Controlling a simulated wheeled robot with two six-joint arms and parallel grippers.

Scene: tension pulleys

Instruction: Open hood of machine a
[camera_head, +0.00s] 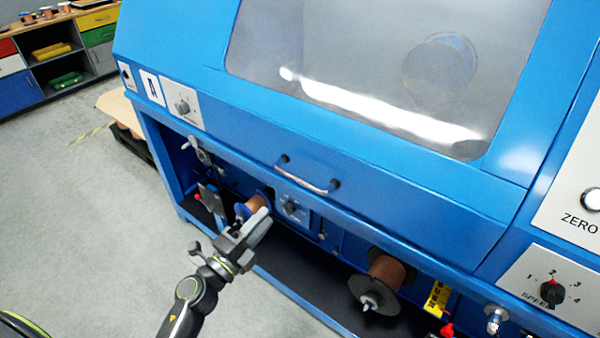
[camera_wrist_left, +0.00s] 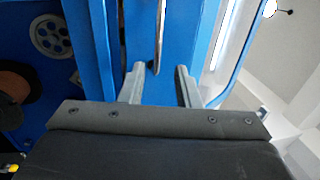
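Machine a, the large blue machine, fills most of the head view. Its blue hood (camera_head: 250,115) has a clear window and looks shut. A curved metal handle (camera_head: 308,178) is fixed to the lower front of the hood. My left gripper (camera_head: 257,222) is below and to the left of the handle in the head view, apart from it. In the left wrist view, the two fingers of my left gripper (camera_wrist_left: 160,76) are spread, and the handle (camera_wrist_left: 159,35) lies ahead, in line with the gap between them. Nothing is held. My right gripper is not in view.
Under the hood are a copper spool (camera_head: 387,270), another spool (camera_head: 252,206) close behind my left gripper, and knobs. A control panel (camera_head: 550,290) is at right. Coloured drawers (camera_head: 50,60) stand at the far left. The grey floor (camera_head: 80,230) at left is clear.

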